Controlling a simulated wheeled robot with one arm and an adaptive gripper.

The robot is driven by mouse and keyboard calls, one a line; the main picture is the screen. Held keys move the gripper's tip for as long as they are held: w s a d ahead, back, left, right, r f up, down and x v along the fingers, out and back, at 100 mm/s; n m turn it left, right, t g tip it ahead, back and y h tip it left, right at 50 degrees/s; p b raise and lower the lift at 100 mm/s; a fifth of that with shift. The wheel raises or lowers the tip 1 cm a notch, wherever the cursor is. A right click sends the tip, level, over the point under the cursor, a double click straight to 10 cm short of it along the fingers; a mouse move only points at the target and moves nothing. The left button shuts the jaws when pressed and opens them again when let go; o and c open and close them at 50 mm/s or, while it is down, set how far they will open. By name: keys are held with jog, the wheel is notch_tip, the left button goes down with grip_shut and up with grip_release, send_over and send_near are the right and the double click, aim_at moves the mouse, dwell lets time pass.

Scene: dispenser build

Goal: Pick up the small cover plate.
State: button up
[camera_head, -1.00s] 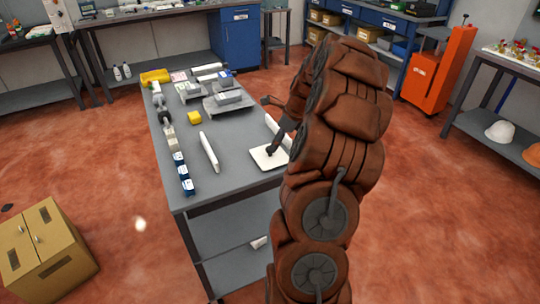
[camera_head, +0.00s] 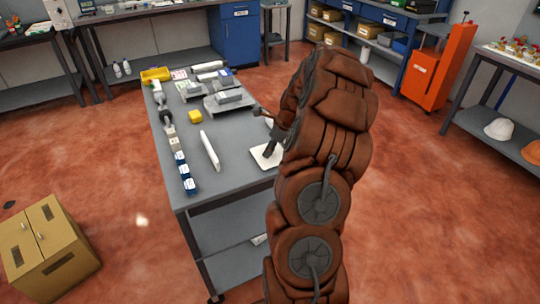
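A white, flat, square plate (camera_head: 259,159) lies near the right edge of the grey workbench (camera_head: 226,165). It looks like the small cover plate, though I cannot be sure. My brown arm covers its right part. My gripper (camera_head: 268,134) is mostly hidden behind the arm. One dark finger part shows over the plate, and another dark part sticks out to the left above it. I cannot tell whether the finger touches the plate, or whether the gripper is open or shut.
A long white piece (camera_head: 209,150) lies left of the plate, with a yellow block (camera_head: 195,117) beyond it. Grey trays (camera_head: 229,99) stand further back. Blue-and-white boxes (camera_head: 185,173) line the left edge. A cardboard box (camera_head: 45,245) stands on the floor.

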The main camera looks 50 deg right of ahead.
grip_shut()
jog(key=shift+r, duration=0.1)
